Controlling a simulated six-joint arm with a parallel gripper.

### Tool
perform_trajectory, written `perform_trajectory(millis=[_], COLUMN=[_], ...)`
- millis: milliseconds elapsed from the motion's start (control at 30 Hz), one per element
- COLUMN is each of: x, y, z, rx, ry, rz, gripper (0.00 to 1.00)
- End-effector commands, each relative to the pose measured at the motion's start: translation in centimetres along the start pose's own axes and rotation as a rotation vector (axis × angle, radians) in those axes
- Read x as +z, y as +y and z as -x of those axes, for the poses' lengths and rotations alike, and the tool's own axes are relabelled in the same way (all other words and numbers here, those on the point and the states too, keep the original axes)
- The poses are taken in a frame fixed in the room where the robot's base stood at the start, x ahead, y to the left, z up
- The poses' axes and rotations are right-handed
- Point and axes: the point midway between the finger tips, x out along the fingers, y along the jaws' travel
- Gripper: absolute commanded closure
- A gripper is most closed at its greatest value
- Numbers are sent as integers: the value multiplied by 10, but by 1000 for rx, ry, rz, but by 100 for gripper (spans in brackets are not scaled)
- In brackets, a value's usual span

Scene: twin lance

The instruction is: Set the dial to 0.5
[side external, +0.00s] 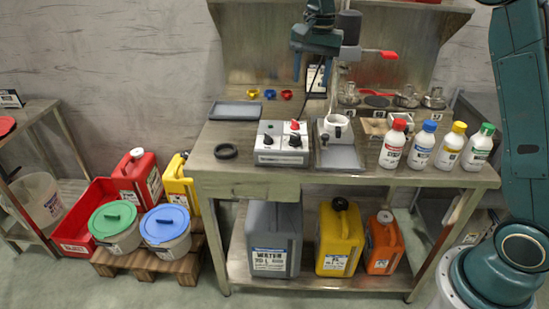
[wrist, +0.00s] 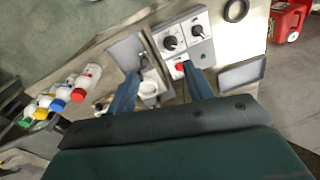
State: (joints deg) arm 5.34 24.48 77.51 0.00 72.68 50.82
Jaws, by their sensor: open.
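A white and grey control box (side external: 282,143) stands on the steel bench. It carries two black dials, a left one (side external: 268,140) and a right one (side external: 295,142), and a red knob (side external: 295,126) behind them. The box also shows in the wrist view (wrist: 186,50), with its two black dials (wrist: 170,43) (wrist: 196,30) and the red knob (wrist: 181,66). The scale marks are too small to read. My gripper (side external: 313,72) is open and empty, well above the back of the box. In the wrist view, its blue fingers (wrist: 163,72) point toward the box area, apart from it.
Right of the box stands a device with a white cup (side external: 335,126) and a post. Several capped bottles (side external: 393,145) stand at the bench's right. A black ring (side external: 226,151) and a grey tray (side external: 235,110) lie at left.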

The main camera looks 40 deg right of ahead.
Motion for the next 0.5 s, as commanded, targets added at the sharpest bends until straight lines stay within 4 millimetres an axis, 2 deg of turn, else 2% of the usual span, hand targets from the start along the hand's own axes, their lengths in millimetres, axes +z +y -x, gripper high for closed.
perform_trajectory(millis=[100, 300, 500], x=[-17, -36, -44], y=[-14, -29, -35], z=[-23, -54, -68], rx=[27, 62, 78], ry=[-20, -41, -50], rz=[-73, -176, -225], gripper=[48, 48, 48])
